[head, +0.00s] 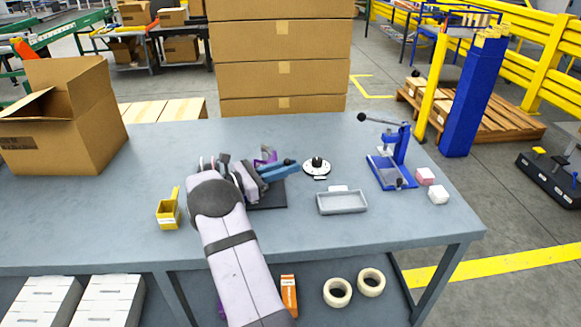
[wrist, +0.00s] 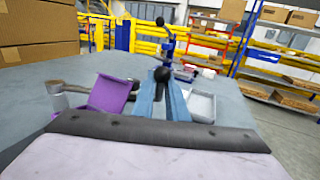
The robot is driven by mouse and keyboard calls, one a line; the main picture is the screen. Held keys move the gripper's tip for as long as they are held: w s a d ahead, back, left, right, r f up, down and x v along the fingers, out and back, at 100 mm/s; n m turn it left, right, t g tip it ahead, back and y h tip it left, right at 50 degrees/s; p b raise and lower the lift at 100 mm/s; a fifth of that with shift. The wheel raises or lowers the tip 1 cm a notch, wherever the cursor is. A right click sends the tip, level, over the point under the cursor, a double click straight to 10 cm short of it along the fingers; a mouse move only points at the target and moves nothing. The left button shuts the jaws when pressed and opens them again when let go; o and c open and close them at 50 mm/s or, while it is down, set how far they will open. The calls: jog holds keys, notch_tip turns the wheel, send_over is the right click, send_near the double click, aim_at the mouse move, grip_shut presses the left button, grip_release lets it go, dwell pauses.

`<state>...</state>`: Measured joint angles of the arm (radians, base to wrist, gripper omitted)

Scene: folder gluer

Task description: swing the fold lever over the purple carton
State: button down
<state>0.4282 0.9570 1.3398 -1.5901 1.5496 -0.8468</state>
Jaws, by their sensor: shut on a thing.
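The purple carton (head: 266,154) shows in the head view just behind my gripper, partly hidden by it. In the wrist view the carton (wrist: 110,92) is left of my fingers, with its open side visible. My gripper (head: 287,165) has blue fingers pointing right over the dark base plate (head: 270,197). In the wrist view its fingers (wrist: 161,88) close around a dark round knob (wrist: 162,74), which appears to be the fold lever's end. The rest of the lever is hidden. The carton and knob are apart in the wrist view.
A grey tray (head: 342,203) and a round black-and-white piece (head: 316,168) lie to the right. A blue press (head: 393,165) stands farther right, beside pink and white blocks. A yellow bin (head: 168,211) is left of my arm. The front right tabletop is clear.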

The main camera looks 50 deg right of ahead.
jog(key=shift+w+a+r+m+g, duration=0.3)
jog(key=shift+a+r, duration=0.05)
dwell(0.3)
jog(key=c, duration=2)
grip_release()
jog(key=shift+a, duration=0.15)
jog(key=shift+f, duration=0.15)
jog(key=shift+s, duration=0.1)
jog(key=shift+r, duration=5.1)
jog(key=shift+c, duration=0.4)
